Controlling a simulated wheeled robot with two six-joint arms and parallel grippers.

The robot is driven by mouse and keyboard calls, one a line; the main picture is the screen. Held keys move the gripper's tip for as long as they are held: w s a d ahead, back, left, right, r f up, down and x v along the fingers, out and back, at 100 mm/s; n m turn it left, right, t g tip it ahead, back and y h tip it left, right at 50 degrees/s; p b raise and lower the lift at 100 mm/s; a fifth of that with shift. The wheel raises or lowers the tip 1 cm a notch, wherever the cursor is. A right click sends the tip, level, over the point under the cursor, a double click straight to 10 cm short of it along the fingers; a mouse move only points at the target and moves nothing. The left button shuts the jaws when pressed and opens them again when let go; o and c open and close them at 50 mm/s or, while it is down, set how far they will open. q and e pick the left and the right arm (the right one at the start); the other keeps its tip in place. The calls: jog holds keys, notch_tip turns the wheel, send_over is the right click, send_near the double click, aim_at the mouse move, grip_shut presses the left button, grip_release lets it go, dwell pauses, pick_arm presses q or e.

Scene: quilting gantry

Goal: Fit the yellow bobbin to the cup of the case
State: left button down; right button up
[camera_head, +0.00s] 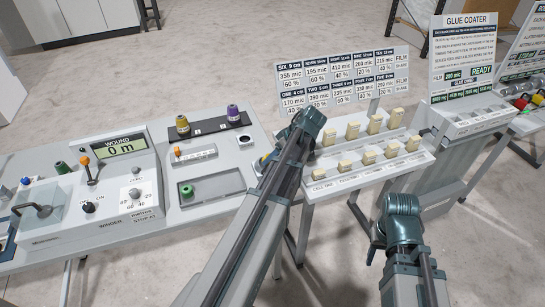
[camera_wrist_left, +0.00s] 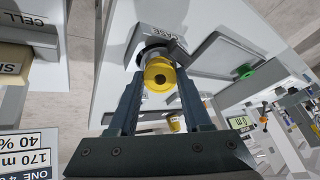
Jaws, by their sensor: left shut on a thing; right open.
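The yellow bobbin (camera_wrist_left: 160,75) is between the fingertips of my left gripper (camera_wrist_left: 158,84), which is shut on it. In the left wrist view, the bobbin lines up with the dark round cup (camera_wrist_left: 146,52) of the case, beside the label "CASE". Its body hides much of the cup, and I cannot tell whether it is seated or just above. In the head view, my left arm covers most of this spot at the bench's right end. My right gripper (camera_head: 374,250) is open, partly hidden by its wrist, away from the bench.
A green bobbin (camera_head: 187,190) lies in a recessed tray (camera_head: 205,199). Purple (camera_head: 233,114) and yellowish (camera_head: 182,125) spools stand on a dark strip behind. The winder (camera_head: 120,190) is to the left. A stand of cream blocks (camera_head: 375,160) and the glue coater (camera_head: 465,115) are to the right.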

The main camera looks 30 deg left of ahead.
pick_arm(q)
jog(key=shift+b+x, duration=0.95)
jog(key=shift+x, duration=0.15)
dwell(0.5)
jog(key=shift+c, duration=1.3)
grip_release()
jog(key=shift+r, duration=0.1)
jog(key=p+v, duration=1.1)
jog(key=v, duration=0.2)
jog(key=shift+d+r+p, duration=0.25)
jog(key=shift+r+p, duration=0.05)
jog(key=shift+p, duration=0.1)
jog(key=s+d+f+m+h+b, duration=0.1)
jog(key=s+d+f+m+h, duration=0.1)
jog(key=s+d+m, duration=0.7)
jog(key=s+d+f+m+t+h+b, duration=0.1)
jog(key=s+d+f+m+h+b, duration=0.1)
jog(key=s+d+m, duration=0.6)
jog(key=d+f+m+h, duration=0.1)
jog(key=d+f+m, duration=0.1)
jog(key=d, duration=0.5)
jog(key=shift+s+f+m, duration=0.3)
jog(key=shift+s+m, duration=0.05)
jog(key=shift+m, duration=0.05)
